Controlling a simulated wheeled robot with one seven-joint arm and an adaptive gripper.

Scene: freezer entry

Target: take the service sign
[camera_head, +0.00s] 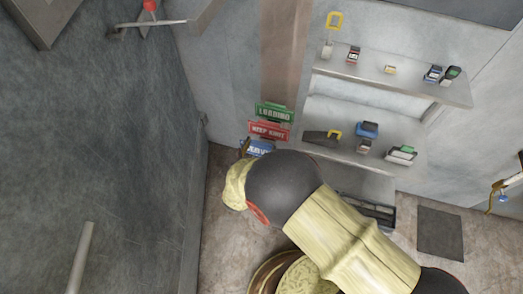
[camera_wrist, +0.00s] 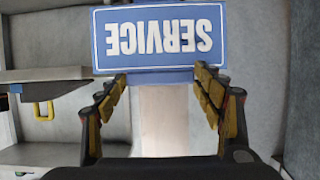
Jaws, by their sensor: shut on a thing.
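The service sign (camera_wrist: 159,37) is a blue plate with white letters, upside down in the wrist view. My gripper (camera_wrist: 158,88) is shut on the sign, with its fingers at the two ends of the plate's lower edge in that view. In the head view the blue sign (camera_head: 257,148) shows just below a red sign, partly hidden by my arm. My gripper is mostly hidden behind my wrist there. From these views I cannot tell whether the sign still touches its mount.
A green LOADING sign (camera_head: 274,113) and a red KEEP sign (camera_head: 269,131) are stacked above the blue one. Shelves on the right hold several small devices and padlocks, including a yellow padlock (camera_head: 334,22). A grey wall or door (camera_head: 100,130) fills the left. A dark mat (camera_head: 440,233) lies on the floor.

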